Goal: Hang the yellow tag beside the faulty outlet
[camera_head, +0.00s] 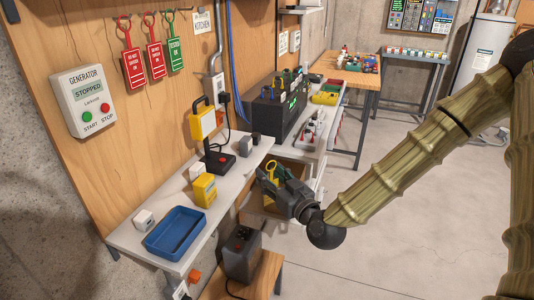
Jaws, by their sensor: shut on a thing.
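My gripper (266,178) is in the middle of the head view, off the front edge of the white shelf. It is shut on a small yellow thing with a loop, which I take to be the yellow tag (270,166); the jaws hide part of it. A grey outlet box (217,83) with a black plug is on the wooden panel below the KITCHEN label (202,22). Another outlet (181,290) shows low at the bottom left, near an orange plug (194,276). I cannot tell which outlet is faulty.
Two red tags (132,60) and a green tag (175,50) hang on the panel beside the generator box (84,100). A blue tray (175,231), a yellow box (204,190) and a work lamp (202,122) stand on the shelf. The floor at right is clear.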

